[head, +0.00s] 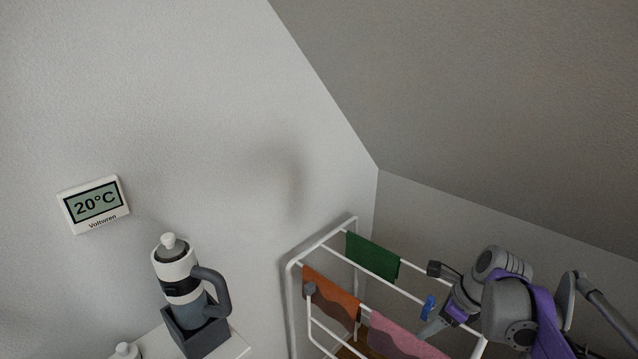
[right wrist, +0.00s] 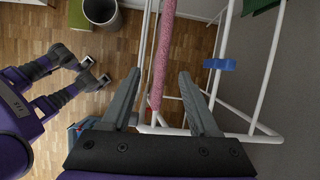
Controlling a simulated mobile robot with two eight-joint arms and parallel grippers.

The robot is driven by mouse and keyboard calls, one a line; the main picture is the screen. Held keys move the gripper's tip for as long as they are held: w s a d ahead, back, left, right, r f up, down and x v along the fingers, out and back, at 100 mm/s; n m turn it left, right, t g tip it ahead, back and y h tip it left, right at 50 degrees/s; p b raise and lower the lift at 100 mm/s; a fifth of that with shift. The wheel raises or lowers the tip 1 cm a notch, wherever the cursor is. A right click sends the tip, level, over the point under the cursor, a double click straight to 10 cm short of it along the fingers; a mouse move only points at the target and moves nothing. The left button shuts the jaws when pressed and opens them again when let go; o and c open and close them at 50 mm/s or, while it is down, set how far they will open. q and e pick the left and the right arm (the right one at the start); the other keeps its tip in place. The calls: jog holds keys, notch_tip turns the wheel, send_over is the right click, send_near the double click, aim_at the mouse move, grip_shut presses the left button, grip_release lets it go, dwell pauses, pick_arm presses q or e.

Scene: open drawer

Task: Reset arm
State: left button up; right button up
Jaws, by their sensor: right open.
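My right arm comes in at the lower right of the head view, over a white drying rack (head: 325,232). My right gripper (head: 432,328) is low over the rack, partly hidden by rack and arm. In the right wrist view its two fingers (right wrist: 160,75) are spread apart with nothing held. A pink cloth (head: 395,338) hanging on the rack shows edge-on in the gap between the fingers in the wrist view (right wrist: 163,50); I cannot tell how near it is.
A green cloth (head: 372,257), an orange-brown cloth (head: 330,292) and a blue clip (head: 429,306) are on the rack. A grey bottle-like appliance (head: 183,285) stands at lower left below a wall thermometer (head: 94,204). A bin (right wrist: 103,14) stands on the wood floor.

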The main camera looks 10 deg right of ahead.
jog(key=s+a+f+n+h+p, duration=0.1)
jog(key=s+a+n, duration=0.3)
jog(key=n, duration=0.5)
jog(key=s+a+f+n+t+h+p, duration=0.1)
jog(key=s+a+f+n, duration=0.1)
jog(key=s+a+n, duration=0.2)
jog(key=s+a+f+n+t+p, duration=0.1)
jog(key=s+a+n, duration=0.3)
jog(key=s+n, duration=0.5)
jog(key=n, duration=0.5)
jog(key=shift+s+a+f+h, duration=0.25)
jog(key=shift+s+f+h, duration=0.1)
jog(key=shift+f+h, duration=0.05)
